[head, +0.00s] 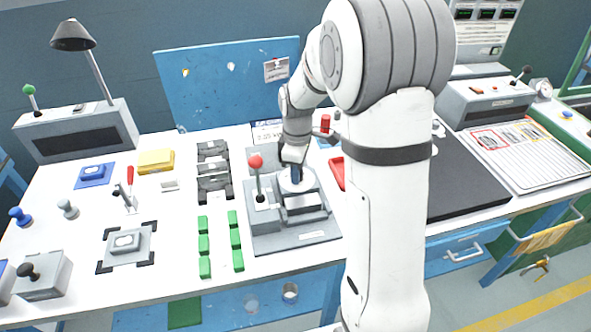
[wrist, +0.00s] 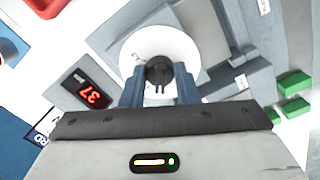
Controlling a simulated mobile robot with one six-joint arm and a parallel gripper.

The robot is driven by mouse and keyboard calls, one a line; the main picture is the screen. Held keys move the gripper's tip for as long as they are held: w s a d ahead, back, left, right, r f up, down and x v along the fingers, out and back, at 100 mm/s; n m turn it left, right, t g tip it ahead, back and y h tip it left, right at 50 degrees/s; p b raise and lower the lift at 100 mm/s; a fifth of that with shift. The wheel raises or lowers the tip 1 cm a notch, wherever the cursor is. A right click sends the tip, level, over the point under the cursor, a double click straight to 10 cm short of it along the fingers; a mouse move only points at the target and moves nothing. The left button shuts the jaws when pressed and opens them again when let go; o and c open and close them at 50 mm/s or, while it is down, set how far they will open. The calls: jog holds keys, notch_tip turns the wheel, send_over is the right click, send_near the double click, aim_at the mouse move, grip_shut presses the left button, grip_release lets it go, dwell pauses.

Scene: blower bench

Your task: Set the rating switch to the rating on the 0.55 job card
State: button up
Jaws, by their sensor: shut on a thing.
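The rating switch is a black knob (wrist: 159,72) on a round white dial (wrist: 188,47), in the middle of the wrist view. My gripper (wrist: 160,88) has its two blue fingers on either side of the knob and is shut on it. In the head view my gripper (head: 296,174) reaches down onto the dial on the grey blower fixture (head: 290,240). The dial's markings and the knob's pointing are too unclear to read. A job card (head: 268,132) stands behind the fixture, its print too small to read surely. A corner of a card (wrist: 42,128) shows in the wrist view.
A red-lit display (wrist: 91,92) beside the dial appears to read 37. A red-knobbed lever (head: 256,162) rises left of my gripper. Several green blocks (head: 204,244) lie left of the fixture. A red tray (head: 337,172) sits just right of it.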

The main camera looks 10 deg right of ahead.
jog(key=shift+w+n, duration=0.1)
jog(key=shift+n, duration=0.5)
